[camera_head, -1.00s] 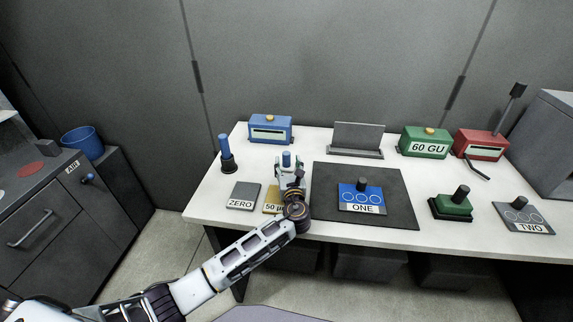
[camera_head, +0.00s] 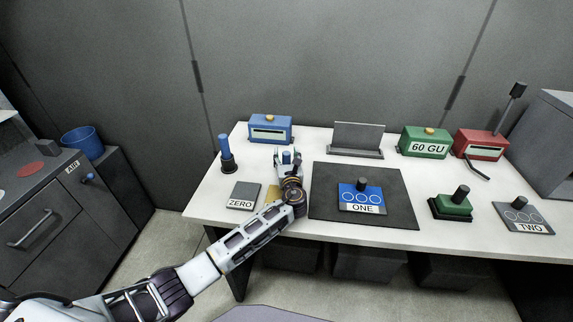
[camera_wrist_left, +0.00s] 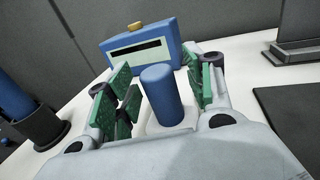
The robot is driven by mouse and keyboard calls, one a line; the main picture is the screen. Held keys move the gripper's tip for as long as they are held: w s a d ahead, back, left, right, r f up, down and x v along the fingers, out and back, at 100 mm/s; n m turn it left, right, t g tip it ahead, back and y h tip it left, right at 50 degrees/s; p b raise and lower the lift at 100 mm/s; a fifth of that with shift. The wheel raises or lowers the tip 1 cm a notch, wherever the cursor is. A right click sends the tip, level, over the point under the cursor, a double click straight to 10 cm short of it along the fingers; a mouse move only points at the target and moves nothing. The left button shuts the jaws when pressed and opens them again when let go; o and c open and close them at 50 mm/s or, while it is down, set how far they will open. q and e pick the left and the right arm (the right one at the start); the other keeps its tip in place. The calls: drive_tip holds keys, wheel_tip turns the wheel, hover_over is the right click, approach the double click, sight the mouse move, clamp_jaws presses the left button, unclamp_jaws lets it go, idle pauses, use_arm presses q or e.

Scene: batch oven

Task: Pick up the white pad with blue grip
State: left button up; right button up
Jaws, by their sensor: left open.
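The white pad (camera_wrist_left: 153,126) with its upright blue grip (camera_wrist_left: 162,95) stands on the white table. In the left wrist view the blue grip is between the green-padded fingers of my left gripper (camera_wrist_left: 160,92), with gaps on both sides. My left gripper is open. In the head view the blue grip (camera_head: 286,157) shows as a small patch at my left gripper (camera_head: 287,160), which hides most of the pad. My right gripper is not in view.
A blue slotted box (camera_head: 270,129) stands behind the pad. A blue-handled tool in a dark holder (camera_head: 228,165) is to the left. A ZERO plate (camera_head: 243,196) lies in front. A dark mat (camera_head: 325,190) with a blue ONE block (camera_head: 361,197) is to the right.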

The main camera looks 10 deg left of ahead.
use_arm(q)
drive_tip(key=shift+c, duration=0.3)
clamp_jaws()
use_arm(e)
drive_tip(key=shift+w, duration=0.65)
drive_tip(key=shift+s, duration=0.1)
use_arm(q)
drive_tip(key=shift+r, duration=0.55)
wheel_tip(320, 180, up, 8)
drive_tip(key=shift+f+p, duration=0.15)
drive_tip(key=shift+p, duration=0.2)
drive_tip(key=shift+r, duration=0.6)
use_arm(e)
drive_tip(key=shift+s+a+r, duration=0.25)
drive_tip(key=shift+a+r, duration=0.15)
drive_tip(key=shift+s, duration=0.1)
